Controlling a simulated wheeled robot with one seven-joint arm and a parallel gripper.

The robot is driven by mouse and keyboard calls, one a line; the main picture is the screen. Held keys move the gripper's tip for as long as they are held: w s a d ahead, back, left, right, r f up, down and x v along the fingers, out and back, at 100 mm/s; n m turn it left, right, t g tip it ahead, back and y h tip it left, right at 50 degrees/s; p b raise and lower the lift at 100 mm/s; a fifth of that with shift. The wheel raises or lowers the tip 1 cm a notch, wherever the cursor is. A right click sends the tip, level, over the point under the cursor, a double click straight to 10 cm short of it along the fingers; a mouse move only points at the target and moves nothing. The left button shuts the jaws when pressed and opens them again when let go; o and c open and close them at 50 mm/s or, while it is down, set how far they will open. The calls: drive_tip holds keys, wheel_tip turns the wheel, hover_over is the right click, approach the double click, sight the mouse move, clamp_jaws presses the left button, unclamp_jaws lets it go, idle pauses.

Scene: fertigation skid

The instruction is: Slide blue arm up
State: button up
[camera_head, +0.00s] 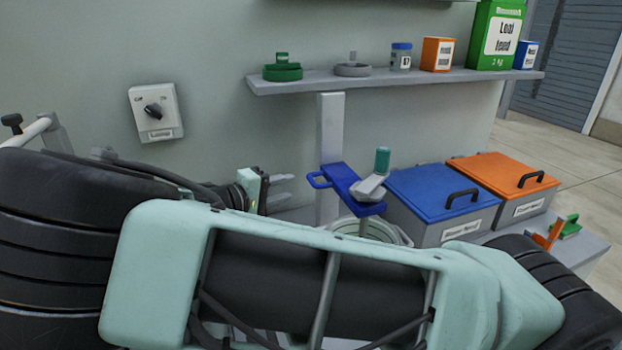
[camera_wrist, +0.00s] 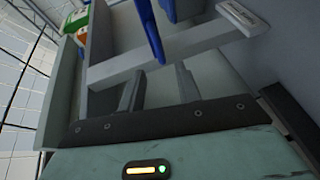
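The blue arm (camera_head: 352,187) sits on an upright grey post (camera_head: 331,140) and has a loop handle on its left end. A grey piece with a green knob (camera_head: 382,160) is on its right part. In the wrist view the blue arm (camera_wrist: 152,32) shows at the top, beyond the fingertips. My gripper (camera_head: 290,186) is just left of the loop handle, with its fingers pointing toward it. In the wrist view my gripper (camera_wrist: 158,80) has its two fingers apart with nothing between them. A gap seems to remain between the fingertips and the handle.
A shelf (camera_head: 400,80) with jars, boxes and a green bag (camera_head: 497,35) is above. Blue-lidded (camera_head: 440,192) and orange-lidded (camera_head: 503,178) boxes stand right of the arm. A round pale container (camera_head: 375,232) is below it, partly hidden by my arm. A switch box (camera_head: 156,112) is on the wall.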

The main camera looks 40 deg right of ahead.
sight(310, 182)
drive_tip(key=p+x, duration=0.1)
drive_tip(key=x, duration=0.8)
drive_tip(key=shift+d+p, duration=0.15)
drive_tip(key=shift+p, duration=0.2)
clamp_jaws()
